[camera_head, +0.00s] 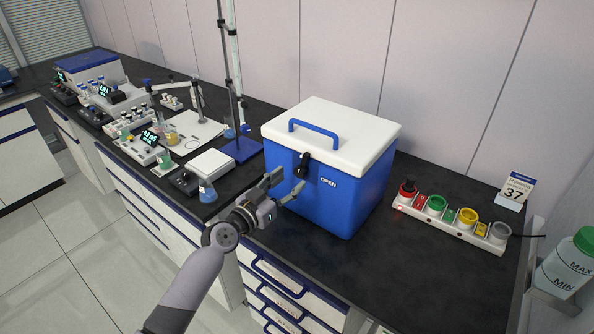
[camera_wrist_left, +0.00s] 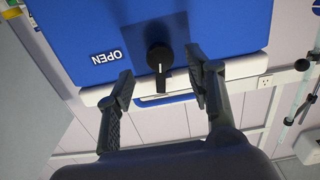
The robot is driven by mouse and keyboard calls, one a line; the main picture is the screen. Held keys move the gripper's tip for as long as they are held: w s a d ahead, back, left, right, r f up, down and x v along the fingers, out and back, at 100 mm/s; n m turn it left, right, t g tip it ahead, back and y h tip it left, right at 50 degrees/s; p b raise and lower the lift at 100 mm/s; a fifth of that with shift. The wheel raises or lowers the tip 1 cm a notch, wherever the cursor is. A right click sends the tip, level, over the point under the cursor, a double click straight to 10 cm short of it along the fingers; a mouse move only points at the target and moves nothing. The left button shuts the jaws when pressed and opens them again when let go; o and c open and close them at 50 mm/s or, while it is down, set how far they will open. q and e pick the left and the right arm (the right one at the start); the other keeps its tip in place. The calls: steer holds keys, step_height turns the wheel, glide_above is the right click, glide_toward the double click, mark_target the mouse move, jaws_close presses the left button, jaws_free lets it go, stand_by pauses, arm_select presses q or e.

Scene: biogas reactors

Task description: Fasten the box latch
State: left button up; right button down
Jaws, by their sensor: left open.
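A blue box (camera_head: 327,195) with a white lid (camera_head: 335,132) stands on the dark bench, and the lid looks down on it. A black latch knob (camera_head: 302,165) sits on its front face near the lid, left of the word OPEN. In the left wrist view the latch (camera_wrist_left: 160,62) shows as a round black knob with a lever bearing a white line, pointing toward the lid. My left gripper (camera_head: 288,183) is open in front of the latch. In the wrist view its fingertips (camera_wrist_left: 162,85) lie on either side of the lever, apart from it. My right gripper is not in view.
A blue handle (camera_head: 314,133) is on the lid. A flask with blue liquid (camera_head: 207,191) and a small white device (camera_head: 207,164) stand left of the box. A strip with coloured round sockets (camera_head: 450,222) lies to the right. The bench in front of the box is clear.

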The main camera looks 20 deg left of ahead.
mark_target(298, 173)
arm_select(q)
steer(key=shift+x, duration=2.25)
steer(key=shift+c, duration=0.6)
steer(key=c, duration=1)
steer(key=shift+c, duration=0.2)
steer(key=shift+n, duration=0.5)
steer(key=shift+n+b, duration=0.4)
steer(key=shift+n, duration=0.4)
